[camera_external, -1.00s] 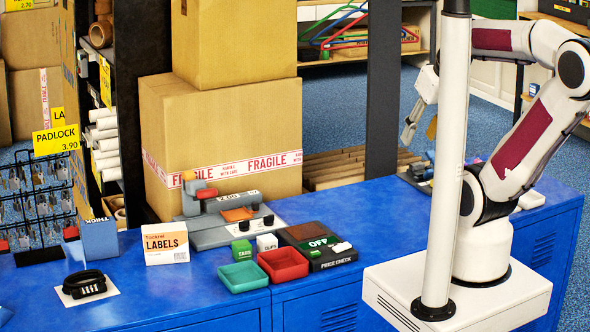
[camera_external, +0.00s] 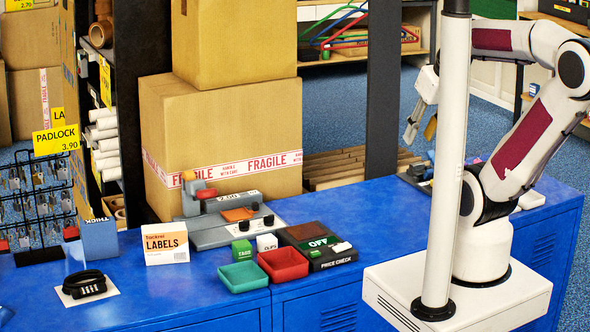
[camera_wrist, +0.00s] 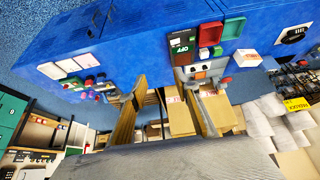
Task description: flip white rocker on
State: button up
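The white rocker (camera_external: 341,247) sits on the right end of the black price check box (camera_external: 318,248), on the blue counter. The box's green display (camera_external: 318,242) reads OFF. The rocker is too small to make out there.
Red tray (camera_external: 283,264) and green tray (camera_external: 244,276) stand left of the box. The small green box (camera_external: 241,250) and white clips box (camera_external: 266,242) are behind them. A grey scale (camera_external: 215,230) stands behind.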

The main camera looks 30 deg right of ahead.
jog(key=c, duration=0.6)
jog(key=shift+w+a+f+n+g, duration=0.15)
jog(key=shift+a+f+g, duration=0.1)
jog(key=shift+f, duration=0.15)
jog(key=shift+w+a+f+n+g, duration=0.1)
jog(key=shift+w+f+g, duration=0.1)
jog(key=shift+f, duration=0.15)
jog(key=shift+w+a+f+n+g, duration=0.1)
jog(key=shift+a+f+g, duration=0.15)
jog(key=shift+f, duration=0.15)
grip_shut()
jog(key=w+a+f+m+g, duration=0.2)
jog(key=w+a+f+m, duration=0.1)
jog(key=w+f+m, duration=0.5)
jog(key=w+a+f+m+g+h, duration=0.1)
jog(key=w+a+f+m+g, duration=0.1)
jog(key=w+f+m, duration=0.6)
jog(key=shift+w+a+m+h, duration=0.3)
jog(key=shift+w+a+m, duration=0.55)
jog(key=shift+w+m, duration=0.7)
jog(key=shift+w, duration=0.2)
